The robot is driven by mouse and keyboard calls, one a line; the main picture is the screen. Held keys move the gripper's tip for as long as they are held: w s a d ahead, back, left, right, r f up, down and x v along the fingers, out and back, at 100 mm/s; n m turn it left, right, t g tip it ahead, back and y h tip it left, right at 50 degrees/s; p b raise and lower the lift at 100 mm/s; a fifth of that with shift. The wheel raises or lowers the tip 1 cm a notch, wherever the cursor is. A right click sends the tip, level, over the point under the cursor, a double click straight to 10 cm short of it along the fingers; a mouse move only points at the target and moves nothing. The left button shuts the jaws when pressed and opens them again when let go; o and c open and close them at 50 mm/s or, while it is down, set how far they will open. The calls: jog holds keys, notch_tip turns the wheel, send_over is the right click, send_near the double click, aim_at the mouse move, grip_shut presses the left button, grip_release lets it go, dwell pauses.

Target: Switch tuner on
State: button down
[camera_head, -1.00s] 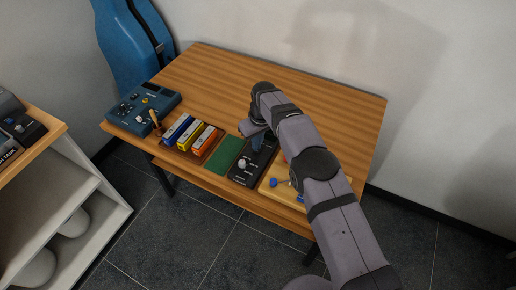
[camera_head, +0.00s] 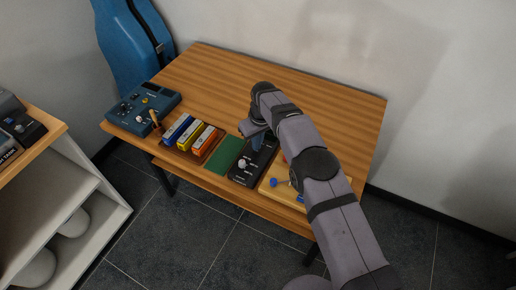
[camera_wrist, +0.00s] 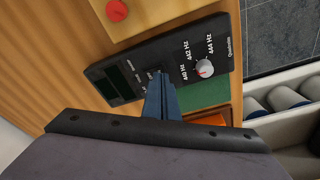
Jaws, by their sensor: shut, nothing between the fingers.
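The tuner is a black box (camera_head: 240,177) near the table's front edge, with a white knob (camera_head: 243,163). In the wrist view the tuner (camera_wrist: 172,48) shows 440, 442 and 444 Hz marks around the knob (camera_wrist: 204,68), and a dark display (camera_wrist: 120,80) at its other end. My gripper (camera_head: 257,147) is shut and empty over the tuner. In the wrist view its blue fingertips (camera_wrist: 160,76) lie over the tuner's middle, between knob and display. They hide part of the face and its small labels; I cannot tell whether they touch it.
A green mat (camera_head: 225,156) and orange, yellow and blue boxes (camera_head: 188,134) lie left of the tuner. A blue device with dials (camera_head: 160,98) stands farther left. A wooden board (camera_head: 267,190) with knobs lies close on the right. The back of the table (camera_head: 220,75) is clear.

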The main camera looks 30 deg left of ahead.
jog(key=shift+f+b, duration=0.5)
jog(key=shift+f, duration=0.15)
dwell(0.3)
notch_tip(320, 180, up, 7)
jog(key=p, duration=0.4)
dwell(0.6)
dwell(0.4)
